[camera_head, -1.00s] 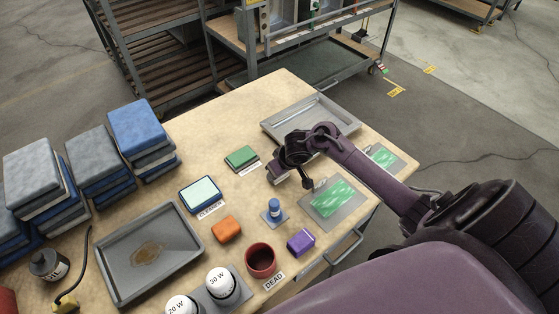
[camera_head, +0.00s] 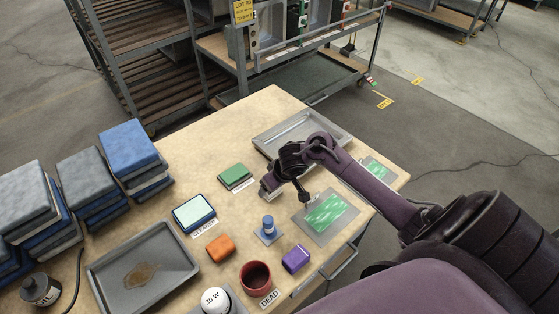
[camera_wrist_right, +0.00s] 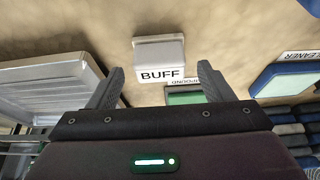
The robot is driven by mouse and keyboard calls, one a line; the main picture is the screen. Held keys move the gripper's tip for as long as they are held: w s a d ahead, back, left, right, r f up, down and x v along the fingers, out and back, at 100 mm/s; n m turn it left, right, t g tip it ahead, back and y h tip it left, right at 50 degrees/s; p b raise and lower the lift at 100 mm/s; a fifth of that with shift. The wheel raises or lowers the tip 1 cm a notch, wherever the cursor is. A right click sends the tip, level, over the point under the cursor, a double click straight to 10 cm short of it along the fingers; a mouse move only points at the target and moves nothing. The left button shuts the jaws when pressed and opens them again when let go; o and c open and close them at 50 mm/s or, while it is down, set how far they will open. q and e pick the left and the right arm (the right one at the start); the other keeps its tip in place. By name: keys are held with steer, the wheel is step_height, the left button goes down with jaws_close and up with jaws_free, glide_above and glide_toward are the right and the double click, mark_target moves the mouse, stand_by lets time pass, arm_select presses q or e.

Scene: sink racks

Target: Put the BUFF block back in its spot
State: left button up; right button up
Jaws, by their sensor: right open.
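In the right wrist view a pale grey-white block (camera_wrist_right: 158,48) lies on the tan worktop, with BUFF lettering (camera_wrist_right: 161,75) on a white face along its near side. My right gripper (camera_wrist_right: 160,76) is open, with one finger to each side of the lettering and nothing clamped between them. In the head view my right gripper (camera_head: 286,191) hangs over the worktop, right of the green block (camera_head: 236,176), and largely hides the BUFF block. The green block also shows in the right wrist view (camera_wrist_right: 186,98), by a card reading "POUND". My left gripper is not in view.
An empty grey tray (camera_head: 326,116) lies close behind my gripper. Folded cloth stacks stand at left.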

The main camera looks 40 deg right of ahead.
steer(key=p+v, duration=0.2)
steer(key=v, duration=0.7)
steer(key=shift+r+p, duration=0.2)
steer(key=shift+p, duration=0.1)
steer(key=shift+s, duration=0.1)
